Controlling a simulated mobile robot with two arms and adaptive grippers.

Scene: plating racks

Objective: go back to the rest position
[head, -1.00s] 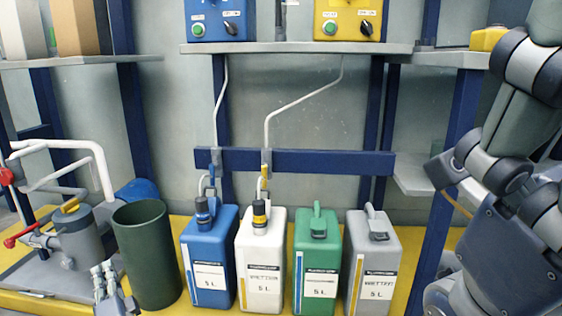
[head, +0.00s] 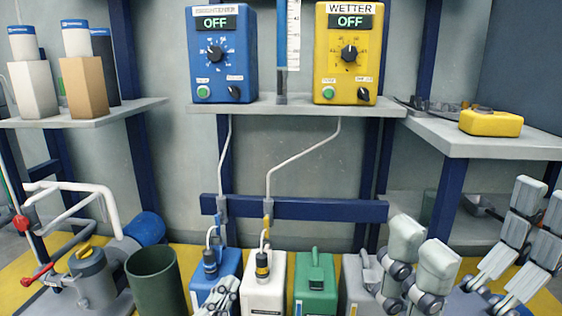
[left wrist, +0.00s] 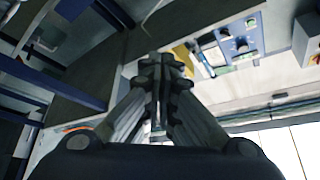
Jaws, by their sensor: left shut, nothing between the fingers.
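My left gripper (head: 222,298) shows small at the bottom of the head view, in front of the blue canister (head: 227,264). In the left wrist view its fingers (left wrist: 162,72) are together, shut with nothing between them. My right gripper (head: 472,240) is large at the lower right of the head view. Its finger pairs stand wide apart, with nothing seen between them. It partly covers the grey canister (head: 358,285).
Behind are a blue control box (head: 222,75) and a yellow one (head: 347,75) on a shelf (head: 290,107). A grey shelf (head: 470,140) juts out at right.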

